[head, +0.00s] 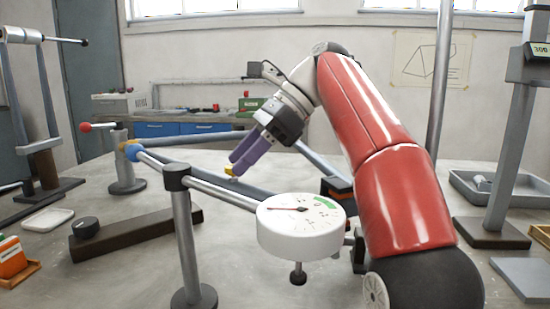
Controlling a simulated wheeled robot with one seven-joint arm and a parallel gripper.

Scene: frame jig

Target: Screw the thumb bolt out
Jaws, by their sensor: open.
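My gripper (236,166) has purple fingers that point down and left at the grey bar of the frame jig. It is open. A small yellow piece (232,171) shows at the fingertips, on or just above the bar; it looks like the head of the thumb bolt. The fingers partly cover it, and I cannot tell whether they touch it. Its threaded part is hidden. The grey frame tubes (225,195) run from a blue end (132,150) past a post (187,240) to the white dial gauge (301,226).
A dark knob (298,274) hangs under the dial. A dark beam with a round black knob (86,227) lies at left. A white dish (47,219) and orange box (12,256) are farther left. A grey tray (500,190) and upright stand (507,160) are at right.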

